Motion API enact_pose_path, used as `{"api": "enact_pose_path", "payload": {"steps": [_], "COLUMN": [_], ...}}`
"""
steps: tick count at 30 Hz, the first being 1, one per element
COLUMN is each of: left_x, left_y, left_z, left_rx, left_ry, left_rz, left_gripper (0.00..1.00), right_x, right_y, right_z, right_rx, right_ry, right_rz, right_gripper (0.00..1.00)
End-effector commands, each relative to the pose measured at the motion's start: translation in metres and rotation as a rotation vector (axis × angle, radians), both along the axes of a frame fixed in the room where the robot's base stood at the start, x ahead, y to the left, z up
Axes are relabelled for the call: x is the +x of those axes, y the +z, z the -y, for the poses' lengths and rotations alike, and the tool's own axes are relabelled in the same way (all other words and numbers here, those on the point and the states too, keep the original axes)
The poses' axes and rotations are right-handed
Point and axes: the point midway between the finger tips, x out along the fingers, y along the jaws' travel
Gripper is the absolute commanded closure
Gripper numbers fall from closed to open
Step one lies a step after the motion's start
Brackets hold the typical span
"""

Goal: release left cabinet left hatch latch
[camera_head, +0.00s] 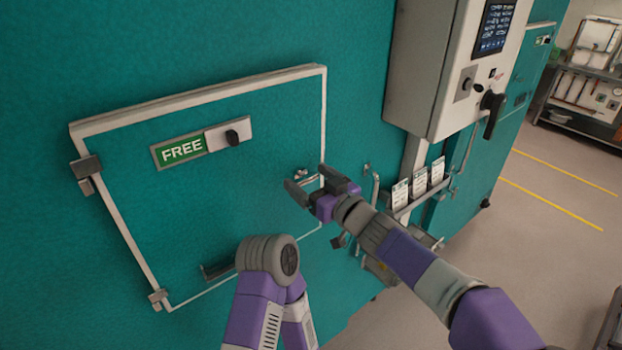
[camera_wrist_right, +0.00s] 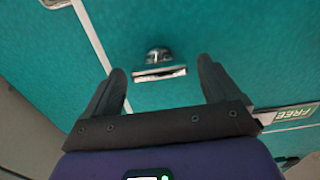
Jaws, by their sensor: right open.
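The hatch (camera_head: 160,222) is a teal panel with a pale frame, set in the teal cabinet wall. Its latch (camera_head: 301,174) is a small chrome handle near the right edge, partly covered by my gripper. In the right wrist view the latch (camera_wrist_right: 159,66) shows as a round chrome mount with a short bar. My right gripper (camera_head: 312,183) is open in front of the latch. Its two dark fingers stand either side of the bar in the wrist view, with visible gaps. My left gripper is not in view; only part of that arm shows at the bottom.
A green FREE sign (camera_head: 182,149) with a dark knob (camera_head: 232,137) is on the hatch. Hinges (camera_head: 87,168) line its left edge. A grey control box (camera_head: 455,75) juts out at the upper right. Pipes and tags (camera_head: 419,182) are right of the hatch.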

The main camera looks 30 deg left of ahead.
Motion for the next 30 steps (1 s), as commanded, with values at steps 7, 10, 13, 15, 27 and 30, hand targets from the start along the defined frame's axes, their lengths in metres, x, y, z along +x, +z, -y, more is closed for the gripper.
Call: {"api": "enact_pose_path", "payload": {"steps": [7,10,13,15,27,30], "left_x": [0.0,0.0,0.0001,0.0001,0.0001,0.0], "left_y": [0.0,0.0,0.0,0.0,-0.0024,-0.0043], "left_z": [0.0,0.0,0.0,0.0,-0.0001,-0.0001], "left_rx": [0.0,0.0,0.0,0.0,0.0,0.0], "left_ry": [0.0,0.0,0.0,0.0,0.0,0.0], "left_rz": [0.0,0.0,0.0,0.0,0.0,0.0], "left_gripper": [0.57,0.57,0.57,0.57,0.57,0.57], "right_x": [0.0001,0.0001,0.0,0.0,-0.0001,-0.0005], "right_y": [-0.0001,-0.0001,-0.0001,-0.0001,-0.0005,-0.0006], "right_z": [0.0,0.0001,0.0002,0.0002,0.0004,0.0001], "right_rx": [0.0,0.0,0.0,0.0,-0.021,-0.042], "right_ry": [0.0,0.0,0.0,0.0,0.0,0.0], "right_rz": [0.0,0.0,0.0,0.0,0.054,0.104], "right_gripper": [0.18,0.34,0.49,0.6,0.67,0.67]}}
